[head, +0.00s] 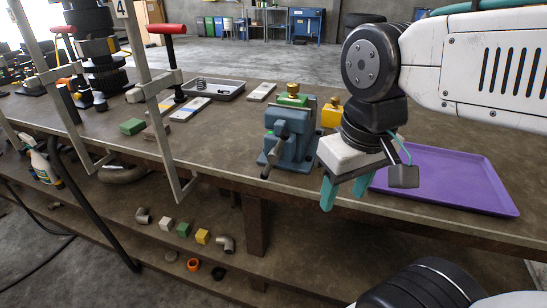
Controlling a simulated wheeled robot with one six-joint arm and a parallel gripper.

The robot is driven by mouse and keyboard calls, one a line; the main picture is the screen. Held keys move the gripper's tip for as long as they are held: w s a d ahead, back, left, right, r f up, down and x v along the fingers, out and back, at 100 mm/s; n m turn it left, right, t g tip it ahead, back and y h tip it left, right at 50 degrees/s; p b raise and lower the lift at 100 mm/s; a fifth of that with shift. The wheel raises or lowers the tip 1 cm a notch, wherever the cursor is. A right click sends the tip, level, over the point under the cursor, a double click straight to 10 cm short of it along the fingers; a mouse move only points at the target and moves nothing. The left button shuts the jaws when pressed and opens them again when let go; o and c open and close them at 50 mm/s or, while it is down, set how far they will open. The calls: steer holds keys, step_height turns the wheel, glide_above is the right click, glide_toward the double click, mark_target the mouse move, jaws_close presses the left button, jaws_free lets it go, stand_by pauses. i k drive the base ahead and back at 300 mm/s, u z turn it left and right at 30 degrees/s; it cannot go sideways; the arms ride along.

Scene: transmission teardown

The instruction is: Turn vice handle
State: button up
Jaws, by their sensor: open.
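The blue-grey vice (290,136) stands on the workbench near the middle of the head view. Its handle (272,158) is a short bar at the front, pointing down and toward the bench edge. A green and brass part (292,97) sits at the top of the vice. My gripper (346,193) is to the right of the vice, pointing down, with its teal fingers apart and nothing seen between them. It is not touching the handle. The far side of the vice is hidden.
A purple tray (445,182) lies right of my gripper. A grey tray (215,90), a green block (132,126) and red-handled clamps (167,29) are at left. A lower shelf (150,240) holds pipe fittings and blocks.

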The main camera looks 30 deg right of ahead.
mark_target(275, 154)
steer(key=u, duration=1.65)
steer(key=k, duration=0.5)
steer(key=z, duration=1.35)
